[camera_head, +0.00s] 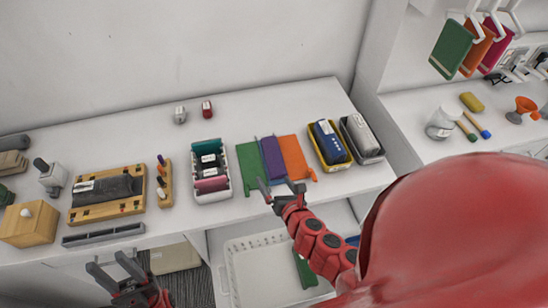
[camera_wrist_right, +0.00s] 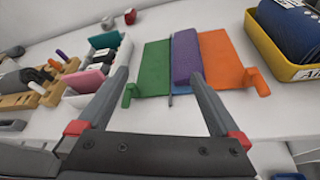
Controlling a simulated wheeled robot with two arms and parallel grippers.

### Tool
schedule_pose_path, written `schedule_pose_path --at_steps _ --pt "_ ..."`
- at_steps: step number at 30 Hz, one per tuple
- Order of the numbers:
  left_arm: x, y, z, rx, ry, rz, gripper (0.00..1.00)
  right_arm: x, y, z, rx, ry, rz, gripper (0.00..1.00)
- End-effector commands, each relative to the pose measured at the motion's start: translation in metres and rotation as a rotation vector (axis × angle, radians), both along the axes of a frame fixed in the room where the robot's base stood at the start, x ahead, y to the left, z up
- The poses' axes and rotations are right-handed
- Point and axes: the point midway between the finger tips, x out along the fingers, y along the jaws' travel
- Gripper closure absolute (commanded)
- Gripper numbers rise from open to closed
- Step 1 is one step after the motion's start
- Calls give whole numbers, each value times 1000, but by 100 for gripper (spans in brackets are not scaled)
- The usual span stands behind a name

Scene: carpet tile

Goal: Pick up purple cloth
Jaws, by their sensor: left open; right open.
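My right gripper (camera_head: 282,188) is open and empty at the near end of the cloths. Its two fingers point toward them, with the purple cloth between their lines. My left gripper (camera_head: 115,270) is open and empty, low at the left, in front of the counter.
A yellow bin (camera_head: 343,163) and a dark bin (camera_head: 374,157) stand right of the cloths. A white basket (camera_head: 240,290) sits below the counter. The counter behind the cloths is clear.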

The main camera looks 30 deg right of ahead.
Motion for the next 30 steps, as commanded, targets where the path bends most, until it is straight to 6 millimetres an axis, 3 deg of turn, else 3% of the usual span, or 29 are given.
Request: schedule_pose_path --at_steps 3,8,11,15,24,30 --pt "0 0 0 0 0 0 55 -14 -15 -4 -211 67 -26 0" --pt "0 0 -8 0 0 0 55 -17 -25 -10 -326 105 -40 0" --pt "0 0 -25 0 0 0 55 -5 -29 -20 -332 105 -41 0" --pt "0 0 -47 0 0 0 55 25 -37 -32 -332 103 -39 0" --pt "0 0 -46 0 0 0 55 68 -49 -45 -329 107 -38 0" --pt "0 0 -48 0 0 0 55 85 -53 -52 -326 108 -38 0"
